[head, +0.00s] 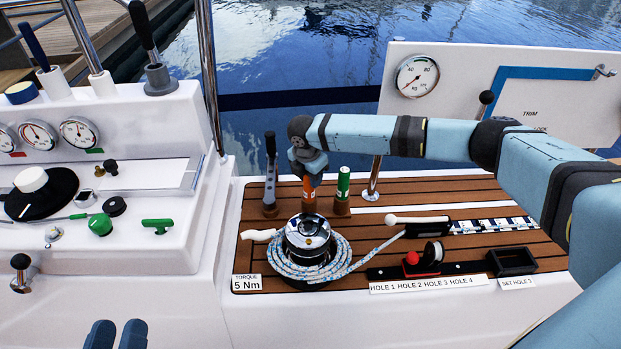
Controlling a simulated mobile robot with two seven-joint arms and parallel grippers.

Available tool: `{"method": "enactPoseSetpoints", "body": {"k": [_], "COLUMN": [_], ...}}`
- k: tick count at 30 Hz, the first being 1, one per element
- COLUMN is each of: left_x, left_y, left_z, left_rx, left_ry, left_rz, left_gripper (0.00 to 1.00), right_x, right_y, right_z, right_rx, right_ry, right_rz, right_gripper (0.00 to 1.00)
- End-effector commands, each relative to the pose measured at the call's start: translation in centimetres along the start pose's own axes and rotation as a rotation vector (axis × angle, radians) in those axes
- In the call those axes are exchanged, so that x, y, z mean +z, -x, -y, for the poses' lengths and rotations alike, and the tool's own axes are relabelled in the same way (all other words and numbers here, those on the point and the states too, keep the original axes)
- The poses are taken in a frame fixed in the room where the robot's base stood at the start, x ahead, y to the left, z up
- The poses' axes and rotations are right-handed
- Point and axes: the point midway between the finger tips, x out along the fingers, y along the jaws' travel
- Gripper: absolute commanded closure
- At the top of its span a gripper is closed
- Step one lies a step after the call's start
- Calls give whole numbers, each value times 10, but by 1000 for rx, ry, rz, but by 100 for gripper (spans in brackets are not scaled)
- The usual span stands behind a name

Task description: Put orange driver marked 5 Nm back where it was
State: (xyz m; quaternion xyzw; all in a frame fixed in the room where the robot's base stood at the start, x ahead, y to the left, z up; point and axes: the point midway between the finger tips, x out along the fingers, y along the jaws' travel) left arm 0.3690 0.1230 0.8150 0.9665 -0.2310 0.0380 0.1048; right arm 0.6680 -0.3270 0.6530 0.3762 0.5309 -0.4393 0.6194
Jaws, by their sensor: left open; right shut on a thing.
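The orange driver (309,187) stands upright behind the chrome winch. My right gripper (309,176) is above it, shut on its top. A brown holder (309,206) shows directly under the orange driver; I cannot tell how deep the driver sits in it. Any marking on the driver is too small to read. My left gripper (115,335) is open and empty at the bottom left, far from the driver.
A green driver (343,182) stands close on the right and a grey one (270,175) on the left, each in a brown holder. The chrome winch (307,236), wrapped in rope, is just in front. A rail post (374,178) stands to the right.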

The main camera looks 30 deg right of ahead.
Motion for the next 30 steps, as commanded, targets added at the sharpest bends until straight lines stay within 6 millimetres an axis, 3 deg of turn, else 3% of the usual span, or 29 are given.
{"method": "enactPoseSetpoints", "body": {"k": [7, 8, 11, 21, 25, 30], "left_x": [1, 3, 3, 2, -1, 30], "left_y": [0, 0, 0, 0, 0, 10], "left_z": [1, 2, 2, 1, 3, 18], "left_rx": [-5, -6, -6, -3, -13, -75], "left_ry": [-2, -2, -2, -1, -13, -25], "left_rz": [13, 16, 16, 8, 40, 193], "left_gripper": [57, 57, 57, 57, 57, 57], "right_x": [0, 0, 0, 1, 1, 1], "right_y": [0, -1, -1, 4, 24, 62], "right_z": [0, 0, 0, 0, -1, -1], "right_rx": [0, 0, 0, 1, 2, 3], "right_ry": [0, 0, 0, 0, 0, 1], "right_rz": [-1, -1, 0, 0, -1, -1], "right_gripper": [100, 63, 42, 42, 42, 42]}}
